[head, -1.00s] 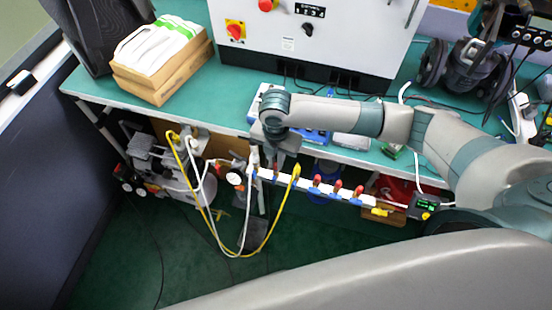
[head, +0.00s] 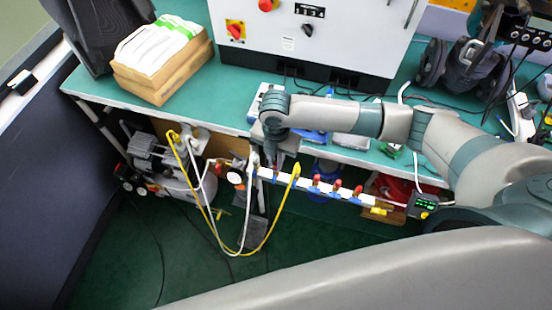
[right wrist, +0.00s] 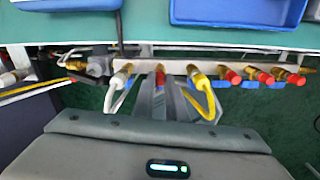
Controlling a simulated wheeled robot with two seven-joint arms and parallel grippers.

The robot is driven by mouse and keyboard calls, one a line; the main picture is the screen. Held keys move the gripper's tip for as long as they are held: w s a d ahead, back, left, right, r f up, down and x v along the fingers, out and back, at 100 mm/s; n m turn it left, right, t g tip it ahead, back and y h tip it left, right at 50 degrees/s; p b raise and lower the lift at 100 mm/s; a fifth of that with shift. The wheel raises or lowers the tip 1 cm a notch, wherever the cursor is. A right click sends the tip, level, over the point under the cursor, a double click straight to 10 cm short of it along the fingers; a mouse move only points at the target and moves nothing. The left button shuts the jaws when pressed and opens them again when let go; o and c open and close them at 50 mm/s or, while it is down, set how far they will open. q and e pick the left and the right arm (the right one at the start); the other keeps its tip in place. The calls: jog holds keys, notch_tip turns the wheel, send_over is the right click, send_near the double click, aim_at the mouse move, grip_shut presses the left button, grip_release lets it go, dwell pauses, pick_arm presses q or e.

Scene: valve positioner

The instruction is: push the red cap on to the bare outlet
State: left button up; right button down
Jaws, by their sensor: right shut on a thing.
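The white manifold bar (head: 327,189) runs below the bench edge, with a row of brass outlets. My right gripper (right wrist: 161,102) is shut on a red cap (right wrist: 160,78) between the white hose and the yellow hose. The cap lines up with the outlet there; its fit on the brass is hard to tell. In the head view my right gripper (head: 275,166) reaches down to the bar and mostly hides this cap. Several other outlets to the right carry red caps (right wrist: 231,76). My left gripper is not in view.
The white hose (right wrist: 119,80) and the yellow hose (right wrist: 199,84) flank my fingers closely. A pressure gauge (head: 234,178) is at the bar's left end, and a small display box (head: 423,205) at its right end. The bench edge (head: 180,115) is just behind.

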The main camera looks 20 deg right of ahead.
jog(key=shift+f, duration=0.6)
dwell(1.1)
jog(key=c, duration=1.7)
grip_release()
jog(key=shift+r, duration=0.1)
notch_tip(320, 180, up, 17)
jog(key=b, duration=0.3)
jog(key=shift+r, duration=0.1)
